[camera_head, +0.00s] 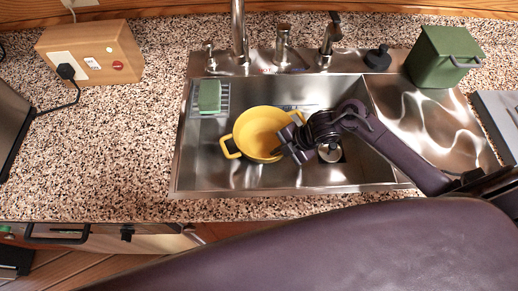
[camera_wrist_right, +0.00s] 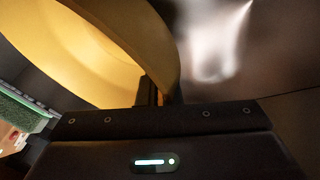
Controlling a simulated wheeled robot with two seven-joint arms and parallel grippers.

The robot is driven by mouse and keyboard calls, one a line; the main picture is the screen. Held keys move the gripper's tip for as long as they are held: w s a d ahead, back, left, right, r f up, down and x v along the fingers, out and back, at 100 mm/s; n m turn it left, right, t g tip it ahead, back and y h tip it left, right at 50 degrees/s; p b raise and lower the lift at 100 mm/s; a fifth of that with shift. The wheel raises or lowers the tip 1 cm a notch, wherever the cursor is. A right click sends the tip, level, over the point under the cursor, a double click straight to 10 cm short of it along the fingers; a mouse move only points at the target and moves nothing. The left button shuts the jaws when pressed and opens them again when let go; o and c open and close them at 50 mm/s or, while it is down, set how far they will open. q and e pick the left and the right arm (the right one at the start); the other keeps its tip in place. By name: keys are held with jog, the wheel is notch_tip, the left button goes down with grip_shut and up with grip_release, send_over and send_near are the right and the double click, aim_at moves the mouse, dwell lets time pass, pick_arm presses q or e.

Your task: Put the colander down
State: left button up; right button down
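The yellow colander (camera_head: 257,132) is inside the left sink basin (camera_head: 208,165), with its opening facing up and a loop handle at its left. I cannot tell whether its base touches the basin floor. My right gripper (camera_head: 289,143) reaches in from the right and is at the colander's right rim. In the right wrist view the colander's wall (camera_wrist_right: 150,40) runs down to the fingers (camera_wrist_right: 151,93), which are close together on the rim. They hide that piece of rim. My left gripper is not in view.
A green sponge (camera_head: 209,96) lies on a rack at the basin's back left. Faucets (camera_head: 239,45) stand behind the basin. A green container (camera_head: 440,57) stands at the back right and a wooden outlet box (camera_head: 92,52) at the back left. The left counter (camera_head: 110,150) has free room.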

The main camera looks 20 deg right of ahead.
aim_at(259, 152)
jog(key=a, duration=0.1)
jog(key=w, duration=0.1)
jog(key=a, duration=0.1)
jog(key=shift+w+a+r, duration=0.15)
jog(key=shift+w+a, duration=0.1)
jog(key=shift+a, duration=0.1)
jog(key=a, duration=0.1)
jog(key=w+a+p, duration=0.1)
jog(key=shift+w+a+f+p, duration=0.2)
jog(key=shift+a+p, duration=0.1)
jog(key=shift+a, duration=0.1)
jog(key=shift+f, duration=0.5)
jog(key=shift+d, duration=0.1)
jog(key=c, duration=1.6)
grip_release()
jog(key=shift+s+f, duration=0.1)
